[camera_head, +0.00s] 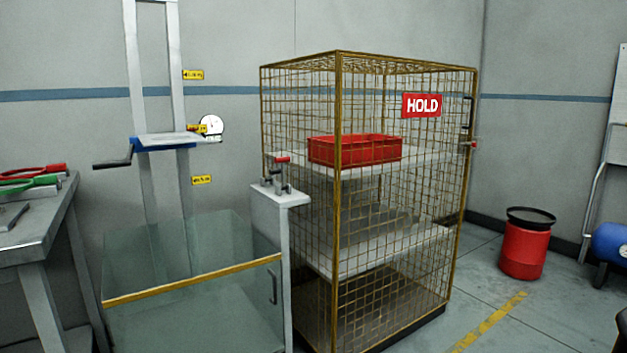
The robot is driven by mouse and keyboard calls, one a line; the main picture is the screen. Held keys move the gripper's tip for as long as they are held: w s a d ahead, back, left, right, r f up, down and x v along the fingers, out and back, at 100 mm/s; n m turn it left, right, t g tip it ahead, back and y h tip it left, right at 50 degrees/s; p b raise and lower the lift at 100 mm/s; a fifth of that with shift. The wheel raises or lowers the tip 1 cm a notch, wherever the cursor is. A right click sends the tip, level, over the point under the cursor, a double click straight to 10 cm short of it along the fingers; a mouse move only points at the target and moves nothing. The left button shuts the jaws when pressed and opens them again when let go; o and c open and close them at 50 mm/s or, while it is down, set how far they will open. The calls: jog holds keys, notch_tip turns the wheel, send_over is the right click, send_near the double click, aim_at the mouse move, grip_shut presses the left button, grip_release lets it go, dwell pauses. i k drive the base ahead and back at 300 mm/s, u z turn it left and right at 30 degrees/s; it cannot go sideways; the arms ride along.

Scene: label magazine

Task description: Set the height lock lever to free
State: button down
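A tall grey twin-post frame (137,75) stands at the left against the wall. A blue-edged platform (165,142) sits partway up it, with a black-handled crank or lever (113,163) sticking out to the left. A small lever with a red end (283,160) stands on a white pedestal (283,200) to the right of the frame. I cannot tell which of these is the height lock lever, and no free or locked marking is readable. My gripper is not in view.
A glass-sided guard with a yellow top rail (200,279) encloses the frame's foot. A wire cage (338,220) with a HOLD sign (421,106) holds a red tray (354,149). A grey workbench (40,225) bears tools at left. A red bin (525,250) stands on the right.

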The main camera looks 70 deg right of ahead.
aim_at(273, 171)
jog(key=z, duration=1.2)
